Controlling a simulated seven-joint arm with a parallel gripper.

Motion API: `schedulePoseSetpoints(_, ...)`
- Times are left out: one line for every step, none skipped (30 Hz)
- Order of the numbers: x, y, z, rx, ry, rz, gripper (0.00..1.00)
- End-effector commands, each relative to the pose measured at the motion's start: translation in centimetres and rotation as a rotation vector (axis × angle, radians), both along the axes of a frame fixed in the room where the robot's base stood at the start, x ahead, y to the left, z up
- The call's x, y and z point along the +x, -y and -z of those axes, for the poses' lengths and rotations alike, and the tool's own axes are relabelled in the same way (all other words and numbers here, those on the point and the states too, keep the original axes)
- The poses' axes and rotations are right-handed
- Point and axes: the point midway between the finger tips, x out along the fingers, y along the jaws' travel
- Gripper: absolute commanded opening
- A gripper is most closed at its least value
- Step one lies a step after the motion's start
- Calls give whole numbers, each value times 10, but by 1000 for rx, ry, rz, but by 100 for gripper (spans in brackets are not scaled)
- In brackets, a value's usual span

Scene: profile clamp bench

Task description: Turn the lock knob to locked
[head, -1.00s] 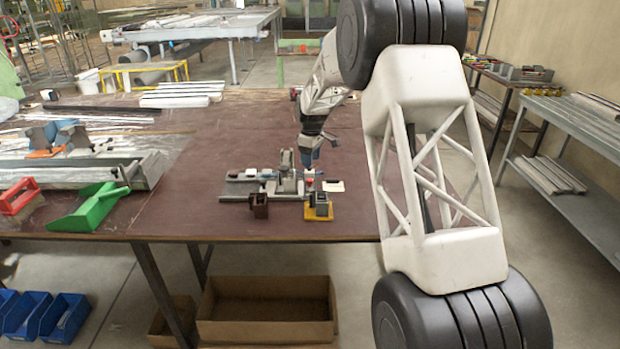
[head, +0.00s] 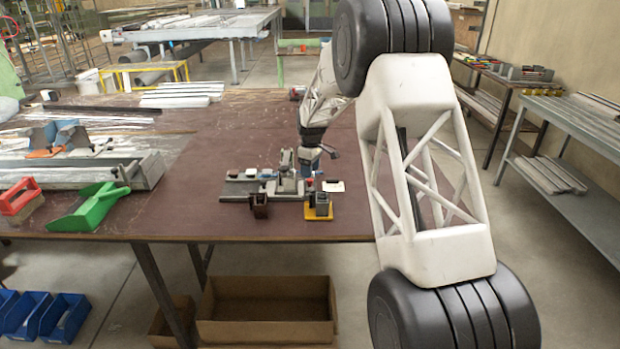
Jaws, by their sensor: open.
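A grey clamp fixture (head: 240,190) with rails and an upright bracket lies on the brown bench. My gripper (head: 309,174) points down over the right end of the fixture, just right of the bracket. Its jaws are open, but the fingertips are tiny in this view. A small coloured part (head: 309,184) shows right below the gripper. I cannot tell whether it is the lock knob, how it is turned, or whether the fingers touch it.
A yellow base with a dark block (head: 318,206) stands in front of the fixture, with a dark brown block (head: 259,206) to its left. A white card (head: 333,186) lies at the right. A green dustpan (head: 95,207) is far left. The bench is bare between it and the fixture.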

Motion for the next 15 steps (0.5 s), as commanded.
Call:
schedulePoseSetpoints(0, 0, 7, 0, -1, 0, 53)
schedulePoseSetpoints(-1, 0, 11, 0, -1, 0, 53)
schedulePoseSetpoints(-1, 0, 15, 0, -1, 0, 53)
schedulePoseSetpoints(-1, 0, 18, 0, -1, 0, 53)
schedulePoseSetpoints(-1, 0, 21, 0, -1, 0, 53)
schedulePoseSetpoints(-1, -1, 25, 0, -1, 0, 53)
schedulePoseSetpoints(-1, 0, 27, 0, -1, 0, 53)
schedulePoseSetpoints(-1, -1, 29, 0, -1, 0, 53)
schedulePoseSetpoints(-1, -1, 31, 0, 0, 0, 53)
schedulePoseSetpoints(-1, -1, 33, 0, 0, 0, 53)
schedulePoseSetpoints(-1, -1, 34, 0, 0, 0, 53)
schedulePoseSetpoints(-1, -1, 35, 0, 0, 0, 53)
schedulePoseSetpoints(-1, -1, 35, 0, 0, 0, 53)
schedulePoseSetpoints(-1, -1, 36, 0, 0, 0, 53)
schedulePoseSetpoints(-1, -1, 36, 0, 0, 0, 53)
